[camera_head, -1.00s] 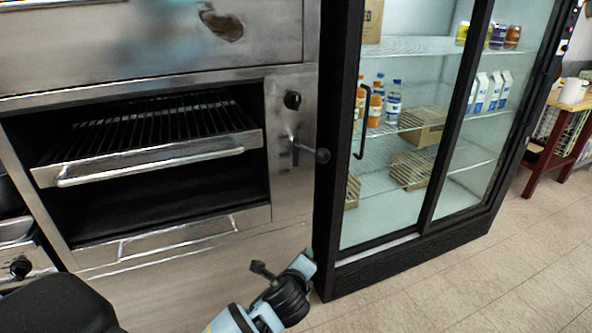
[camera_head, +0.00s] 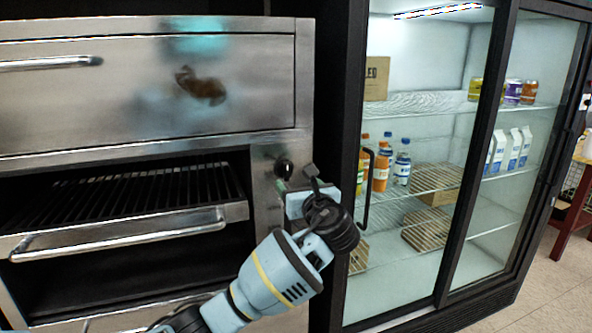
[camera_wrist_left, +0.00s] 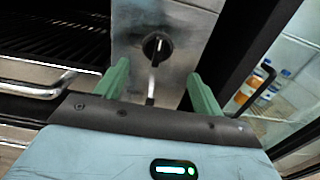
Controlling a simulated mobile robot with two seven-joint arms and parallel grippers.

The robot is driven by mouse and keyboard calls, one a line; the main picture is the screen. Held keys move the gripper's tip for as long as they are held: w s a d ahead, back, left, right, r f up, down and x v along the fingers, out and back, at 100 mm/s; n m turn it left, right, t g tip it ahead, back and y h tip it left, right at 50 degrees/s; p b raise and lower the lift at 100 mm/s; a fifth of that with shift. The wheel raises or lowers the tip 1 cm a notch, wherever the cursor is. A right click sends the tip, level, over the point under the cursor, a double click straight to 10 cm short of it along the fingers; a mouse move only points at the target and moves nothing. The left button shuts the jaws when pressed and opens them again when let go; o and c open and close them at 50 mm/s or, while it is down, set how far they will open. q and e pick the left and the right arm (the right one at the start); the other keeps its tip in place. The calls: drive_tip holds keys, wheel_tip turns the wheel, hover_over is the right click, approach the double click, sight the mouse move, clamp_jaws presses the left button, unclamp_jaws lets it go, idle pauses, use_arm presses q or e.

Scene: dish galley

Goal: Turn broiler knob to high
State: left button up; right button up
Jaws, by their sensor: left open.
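The broiler knob (camera_head: 284,168) is a round black knob on the steel panel to the right of the broiler opening. In the left wrist view the knob (camera_wrist_left: 157,46) shows a pale pointer line and sits ahead of my fingers, between them. A lever with a metal stem (camera_wrist_left: 151,88) is below the knob. My left gripper (camera_wrist_left: 158,88) is open, with its two green fingers apart and nothing held. In the head view my left gripper (camera_head: 300,188) is just below and right of the knob, and it hides the lever. I see no contact with the knob.
The broiler rack with its handle (camera_head: 120,235) juts out at the left. A glass-door fridge (camera_head: 400,250) with a black frame and door handle (camera_head: 370,190) stands close on the right. Floor (camera_head: 500,305) is clear at the lower right.

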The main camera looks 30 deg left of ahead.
sight(288, 173)
use_arm(q)
drive_tip(key=shift+x, duration=3.75)
use_arm(e)
drive_tip(key=shift+s+a+f, duration=0.1)
drive_tip(key=shift+s+f, duration=0.05)
drive_tip(key=shift+s, duration=0.45)
use_arm(q)
drive_tip(key=shift+s+a, duration=0.15)
drive_tip(key=shift+c, duration=0.2)
drive_tip(key=c, duration=0.9)
drive_tip(key=shift+c, duration=0.2)
